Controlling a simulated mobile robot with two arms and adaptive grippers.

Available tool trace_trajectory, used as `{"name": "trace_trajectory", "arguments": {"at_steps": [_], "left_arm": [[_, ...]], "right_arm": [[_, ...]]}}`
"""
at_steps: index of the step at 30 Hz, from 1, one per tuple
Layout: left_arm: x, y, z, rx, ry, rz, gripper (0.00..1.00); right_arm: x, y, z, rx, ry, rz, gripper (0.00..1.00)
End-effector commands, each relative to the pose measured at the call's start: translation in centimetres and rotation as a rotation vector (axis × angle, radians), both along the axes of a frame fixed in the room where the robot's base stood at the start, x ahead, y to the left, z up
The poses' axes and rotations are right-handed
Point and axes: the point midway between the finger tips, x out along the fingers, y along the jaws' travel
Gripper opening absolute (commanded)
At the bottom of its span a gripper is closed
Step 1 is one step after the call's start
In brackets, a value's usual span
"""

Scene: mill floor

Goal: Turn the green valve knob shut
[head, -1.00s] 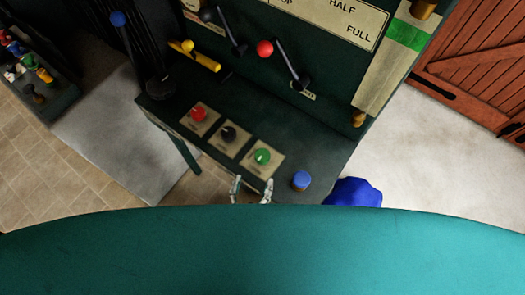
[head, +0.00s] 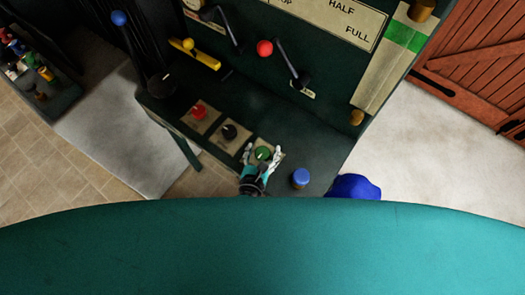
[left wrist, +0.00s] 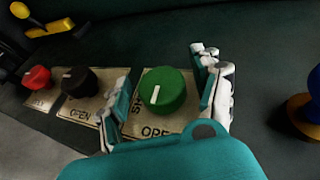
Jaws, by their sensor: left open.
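The green valve knob (head: 262,153) sits on a tan plate on the dark sloped console. In the left wrist view the green knob (left wrist: 166,90) has a white pointer line, and "OPEN" and part of "SHUT" are lettered on the plate (left wrist: 160,130) around it. My left gripper (head: 262,155) is open, with its fingers on either side of the knob. In the left wrist view the left gripper (left wrist: 165,92) shows a gap between each finger and the knob. My right gripper is in neither view.
A red knob (head: 199,112) and a black knob (head: 229,132) sit left of the green one. A blue-topped button (head: 300,178) stands to the right. Levers with red (head: 265,48) and blue (head: 119,18) balls rise behind.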

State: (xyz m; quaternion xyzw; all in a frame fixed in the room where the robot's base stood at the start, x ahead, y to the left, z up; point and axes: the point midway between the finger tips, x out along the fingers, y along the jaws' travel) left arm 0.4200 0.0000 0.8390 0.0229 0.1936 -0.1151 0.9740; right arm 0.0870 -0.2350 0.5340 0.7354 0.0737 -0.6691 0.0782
Motion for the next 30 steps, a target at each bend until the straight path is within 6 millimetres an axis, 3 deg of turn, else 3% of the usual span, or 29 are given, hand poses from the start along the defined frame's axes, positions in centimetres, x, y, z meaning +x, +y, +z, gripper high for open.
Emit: {"name": "trace_trajectory", "arguments": {"at_steps": [2,13,22,30], "left_arm": [[-0.02,-0.01,0.01,0.0,0.0,0.0,0.58],[-0.03,0.03,0.01,0.0,0.0,0.0,0.11],[-0.04,0.08,0.05,0.002,0.0,-0.04,0.11],[-0.04,0.22,0.05,0.004,0.001,-0.197,0.1]], "right_arm": [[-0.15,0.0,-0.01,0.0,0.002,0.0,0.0],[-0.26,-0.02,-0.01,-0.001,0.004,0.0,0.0],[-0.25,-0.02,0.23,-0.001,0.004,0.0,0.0],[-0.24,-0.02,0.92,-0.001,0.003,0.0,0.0]]}}
